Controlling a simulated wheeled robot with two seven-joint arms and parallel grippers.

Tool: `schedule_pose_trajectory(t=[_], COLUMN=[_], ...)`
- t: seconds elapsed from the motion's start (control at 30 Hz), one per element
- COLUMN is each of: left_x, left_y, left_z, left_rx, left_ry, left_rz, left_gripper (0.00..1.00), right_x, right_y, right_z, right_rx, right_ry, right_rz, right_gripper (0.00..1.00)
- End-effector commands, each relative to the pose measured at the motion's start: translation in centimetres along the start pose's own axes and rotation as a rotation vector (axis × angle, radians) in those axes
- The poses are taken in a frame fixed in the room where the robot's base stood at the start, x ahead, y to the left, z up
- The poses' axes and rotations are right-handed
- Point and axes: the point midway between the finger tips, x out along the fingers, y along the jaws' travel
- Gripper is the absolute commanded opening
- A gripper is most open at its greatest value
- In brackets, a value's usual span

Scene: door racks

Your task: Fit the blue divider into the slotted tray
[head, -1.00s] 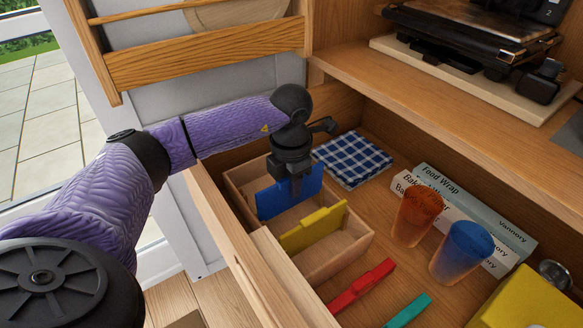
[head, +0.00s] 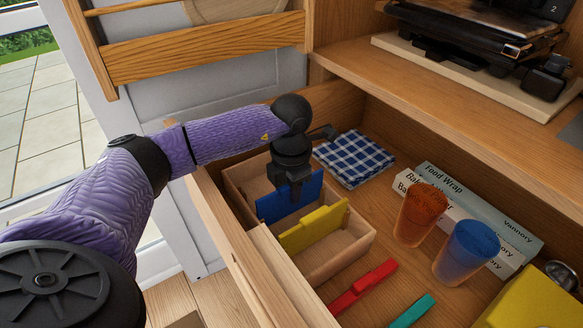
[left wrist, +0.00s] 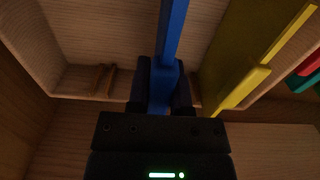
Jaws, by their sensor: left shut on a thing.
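The blue divider (head: 272,208) is an upright flat panel inside the wooden slotted tray (head: 343,259), left of the yellow divider (head: 313,228). My left gripper (head: 293,190) comes down from above and is shut on the blue divider's upper part. In the left wrist view, the blue divider (left wrist: 172,35) sits between my fingers (left wrist: 161,88), with the yellow divider (left wrist: 232,55) apart to its right. The tray's wall there has slot ribs (left wrist: 101,80) left of my fingers. The blue divider's lower edge is hidden, so I cannot tell whether it is seated. My right gripper is out of view.
The tray lies in an open drawer beside its left wall (head: 255,275). A shelf (head: 430,95) overhangs behind.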

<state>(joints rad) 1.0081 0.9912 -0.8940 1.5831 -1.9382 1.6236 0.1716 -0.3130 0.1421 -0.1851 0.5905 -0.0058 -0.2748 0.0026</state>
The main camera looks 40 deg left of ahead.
Motion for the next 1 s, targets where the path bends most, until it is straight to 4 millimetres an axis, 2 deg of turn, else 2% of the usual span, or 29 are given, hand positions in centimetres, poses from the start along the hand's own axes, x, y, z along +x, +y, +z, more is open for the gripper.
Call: schedule_pose_trajectory(t=[0.5,0.53,0.7,0.93,1.0], left_x=[1.4,1.4,1.3,1.2,0.4], left_y=[0.0,0.0,0.0,0.0,0.0], left_z=[0.0,0.0,0.0,0.0,0.0], left_rx=[0.0,0.0,0.0,0.0,0.0], left_ry=[0.0,0.0,0.0,0.0,-0.002], left_rz=[0.0,0.0,0.0,0.0,0.0], left_gripper=[0.0,0.3,0.66,0.67,0.67], right_x=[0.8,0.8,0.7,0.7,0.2], right_y=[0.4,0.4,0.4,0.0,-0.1], right_z=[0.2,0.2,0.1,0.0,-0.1], right_rx=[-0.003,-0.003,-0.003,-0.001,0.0], right_ry=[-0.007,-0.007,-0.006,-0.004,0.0], right_rz=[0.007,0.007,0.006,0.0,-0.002], right_gripper=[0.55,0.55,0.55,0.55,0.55])
